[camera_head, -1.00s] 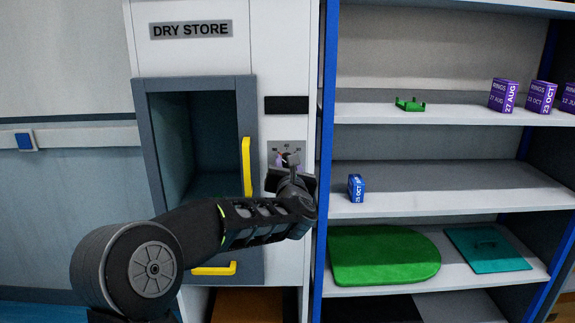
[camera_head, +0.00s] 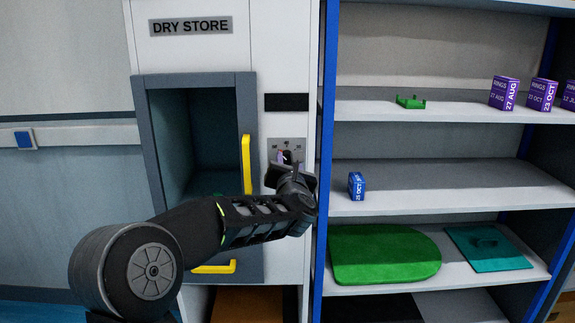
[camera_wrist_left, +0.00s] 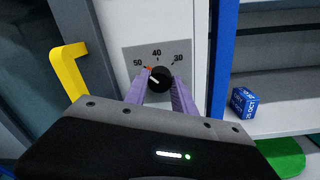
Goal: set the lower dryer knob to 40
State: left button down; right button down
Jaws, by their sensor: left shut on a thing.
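The dryer knob (camera_wrist_left: 161,79) is a round black knob on a grey dial plate (camera_wrist_left: 135,56) marked 50, 40 and 30 from left to right. A red mark shows at its upper left, by the 50, and a white line on its face slants that way. My left gripper (camera_wrist_left: 160,88) is shut on the knob, with a purple finger on each side. In the head view the knob (camera_head: 288,156) is partly hidden by my left gripper (camera_head: 284,158), below a black panel. My right gripper is not in view.
The DRY STORE cabinet (camera_head: 295,35) has an open grey-framed recess and yellow handles (camera_head: 246,165) left of the knob. A blue-edged shelf unit (camera_head: 325,130) stands close on the right, with a small blue box (camera_head: 356,186) and a green lid-shaped panel (camera_head: 385,255).

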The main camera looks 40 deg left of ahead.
pick_arm(q)
jog(key=shift+f+m+b, duration=0.1)
jog(key=shift+m+b, duration=0.65)
jog(key=shift+m, duration=0.35)
jog(key=shift+m+b, duration=0.4)
jog(key=shift+m, duration=0.4)
jog(key=m, duration=0.2)
jog(key=shift+m+b, duration=0.3)
jog(key=shift+b, duration=0.05)
jog(key=shift+m, duration=1.2)
jog(key=c, duration=1)
grip_release()
jog(key=shift+c, duration=0.2)
